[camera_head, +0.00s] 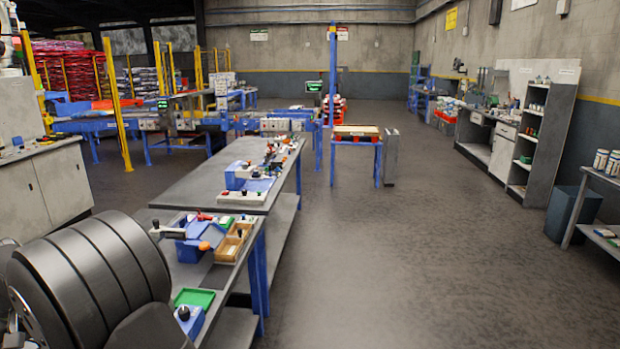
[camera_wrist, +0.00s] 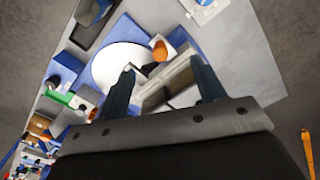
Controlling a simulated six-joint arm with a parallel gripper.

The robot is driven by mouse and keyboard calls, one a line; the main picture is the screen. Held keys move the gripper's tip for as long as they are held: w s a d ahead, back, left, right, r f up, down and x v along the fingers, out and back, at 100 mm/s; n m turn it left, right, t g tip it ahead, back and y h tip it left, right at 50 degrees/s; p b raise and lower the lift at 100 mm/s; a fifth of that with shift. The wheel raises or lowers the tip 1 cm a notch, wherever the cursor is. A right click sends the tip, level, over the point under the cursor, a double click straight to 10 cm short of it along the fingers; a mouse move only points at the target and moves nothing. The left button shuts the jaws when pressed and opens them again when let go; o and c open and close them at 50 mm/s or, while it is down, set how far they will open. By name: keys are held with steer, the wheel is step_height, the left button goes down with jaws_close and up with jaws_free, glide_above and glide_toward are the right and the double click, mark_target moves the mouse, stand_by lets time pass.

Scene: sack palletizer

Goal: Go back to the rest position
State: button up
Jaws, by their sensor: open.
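My gripper (camera_wrist: 163,74) shows in the wrist view, with two dark fingers spread apart. It is open, and I see nothing held between the fingers. Beyond the fingers lies a grey bench top (camera_wrist: 240,62) with a white round disc (camera_wrist: 112,62), an orange part (camera_wrist: 160,49) and blue fixtures. The fingers cover parts of these things; I cannot tell the exact gap to them. In the head view my large grey arm links fill the lower left corner, and the gripper is not seen there.
The workbench (camera_head: 190,182) carries blue fixtures, a wooden tray (camera_head: 235,243) and a green tray (camera_head: 194,298). A blue-legged stand (camera_head: 377,162) is farther back. Shelves (camera_head: 540,140) line the right wall. The floor (camera_head: 400,250) right of the bench is clear.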

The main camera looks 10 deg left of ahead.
steer(key=shift+f, duration=2.7)
step_height(320, 180, up, 6)
steer(key=shift+r, duration=0.1)
step_height(320, 180, down, 8)
steer(key=shift+f, duration=0.2)
steer(key=shift+r, duration=0.1)
step_height(320, 180, up, 10)
steer(key=shift+f, duration=0.1)
